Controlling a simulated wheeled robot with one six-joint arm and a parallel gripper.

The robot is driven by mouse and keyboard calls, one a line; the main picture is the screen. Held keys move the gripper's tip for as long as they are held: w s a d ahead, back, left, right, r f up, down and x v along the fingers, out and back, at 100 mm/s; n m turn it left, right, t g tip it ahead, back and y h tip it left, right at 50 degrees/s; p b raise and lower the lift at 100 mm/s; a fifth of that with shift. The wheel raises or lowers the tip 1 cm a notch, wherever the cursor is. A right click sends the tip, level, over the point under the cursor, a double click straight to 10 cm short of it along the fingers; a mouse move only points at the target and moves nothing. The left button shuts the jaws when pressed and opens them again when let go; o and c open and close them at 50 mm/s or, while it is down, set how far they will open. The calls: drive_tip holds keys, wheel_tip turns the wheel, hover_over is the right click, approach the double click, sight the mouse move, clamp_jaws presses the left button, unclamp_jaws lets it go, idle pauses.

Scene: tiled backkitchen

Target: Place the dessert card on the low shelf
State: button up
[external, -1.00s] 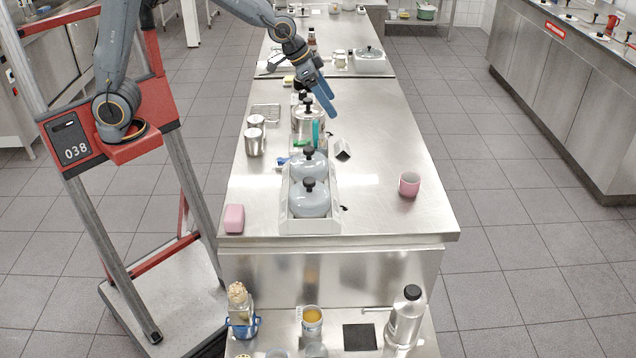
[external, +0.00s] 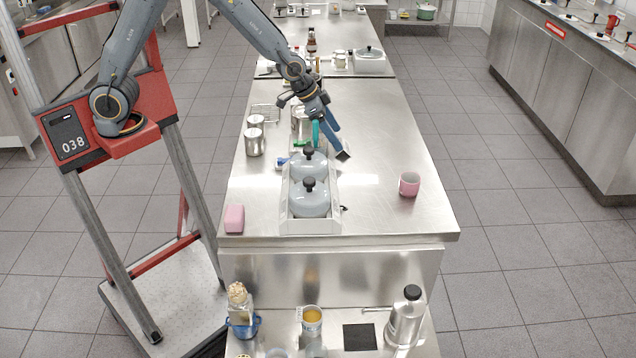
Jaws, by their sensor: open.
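A small dark and white folded card (external: 343,155), which looks like the dessert card, stands on the steel worktop (external: 385,130), right of the grey-lidded pots. My gripper (external: 336,143) points down at it with its blue fingers open. The fingertips are right at the card's top and partly cover it. I cannot tell whether they touch it or straddle it. The low shelf (external: 275,328) is the steel surface below the worktop's near end.
A white tray (external: 310,228) with two grey-lidded pots stands near the front. A teal upright item (external: 315,133) is close beside my gripper. A pink cup (external: 409,184) and a pink block (external: 234,218) stand apart. The low shelf holds a steel bottle (external: 405,318), jars and a black square (external: 359,337).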

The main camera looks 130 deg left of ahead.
drive_tip(key=shift+x, duration=1.8)
drive_tip(key=c, duration=1.2)
drive_tip(key=shift+r, duration=0.1)
